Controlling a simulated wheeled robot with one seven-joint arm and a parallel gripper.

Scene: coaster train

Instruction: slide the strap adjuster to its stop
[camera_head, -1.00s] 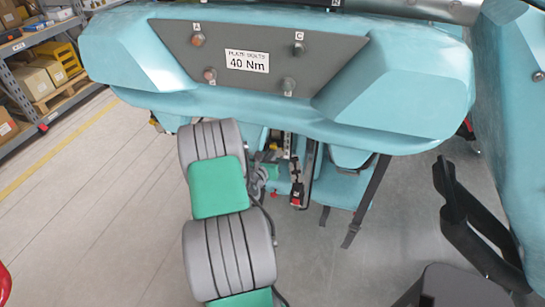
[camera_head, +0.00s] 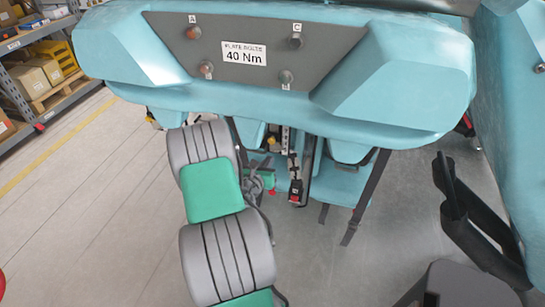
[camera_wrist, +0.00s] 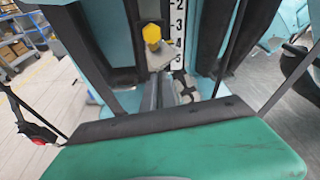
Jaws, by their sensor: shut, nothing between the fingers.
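A yellow six-sided knob (camera_wrist: 152,33) on a grey block (camera_wrist: 157,55) sits beside a white numbered scale (camera_wrist: 177,30) in the wrist view. It looks like the strap adjuster, but I cannot be sure. In the head view the yellow knob (camera_head: 272,144) is small, under the turquoise car body. My gripper (camera_wrist: 166,84) is shut and empty, its grey fingers just below the block, near the scale's 5. I cannot tell whether they touch it.
A turquoise body with a dark bolt plate (camera_head: 350,32) overhangs the work area. A black curved bar (camera_head: 460,210) stands further right. Shelves (camera_head: 35,75) are far left; floor between is clear.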

